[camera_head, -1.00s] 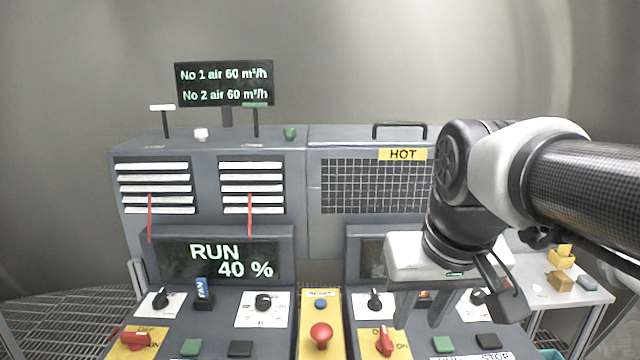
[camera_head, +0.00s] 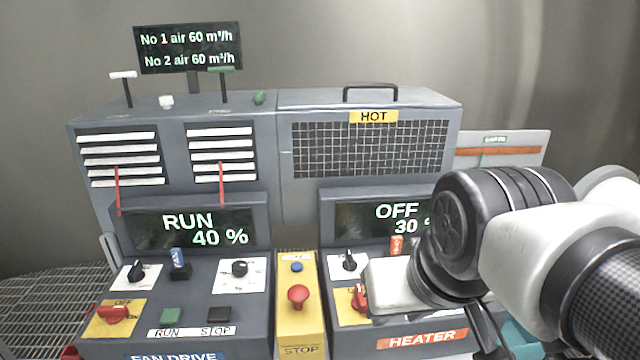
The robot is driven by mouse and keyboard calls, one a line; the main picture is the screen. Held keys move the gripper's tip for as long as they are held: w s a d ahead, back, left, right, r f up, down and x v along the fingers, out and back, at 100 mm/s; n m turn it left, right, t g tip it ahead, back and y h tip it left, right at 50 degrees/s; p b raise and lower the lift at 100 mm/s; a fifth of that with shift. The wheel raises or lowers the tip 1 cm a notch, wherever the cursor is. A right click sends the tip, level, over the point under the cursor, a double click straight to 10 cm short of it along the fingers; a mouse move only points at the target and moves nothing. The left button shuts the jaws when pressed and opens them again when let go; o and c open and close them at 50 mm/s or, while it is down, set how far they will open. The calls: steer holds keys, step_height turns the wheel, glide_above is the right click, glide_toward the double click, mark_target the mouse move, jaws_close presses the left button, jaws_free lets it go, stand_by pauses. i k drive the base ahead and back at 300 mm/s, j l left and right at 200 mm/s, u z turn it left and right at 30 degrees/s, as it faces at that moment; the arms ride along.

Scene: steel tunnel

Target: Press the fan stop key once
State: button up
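The fan stop key (camera_head: 218,314) is a small black square key on the left FAN DRIVE panel, above the word STOP on a white strip. A green run key (camera_head: 171,315) sits to its left, above RUN. The fan display (camera_head: 198,228) reads RUN 40 %. My gripper (camera_head: 400,287) is over the heater panel, to the right of the fan stop key and apart from it. Its pale hand body shows, but I cannot make out the fingertips.
A yellow strip with a red mushroom button (camera_head: 298,296) and a blue button (camera_head: 297,267) stands between the panels. The fan panel has a red switch (camera_head: 112,313), a blue-tagged lever (camera_head: 179,265) and black knobs. The heater display (camera_head: 385,218) reads OFF 30.

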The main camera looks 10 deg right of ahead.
mark_target(221, 313)
steer(key=z, duration=0.55)
steer(key=u, duration=1.65)
steer(key=k+j+z, duration=0.1)
steer(key=k, duration=0.2)
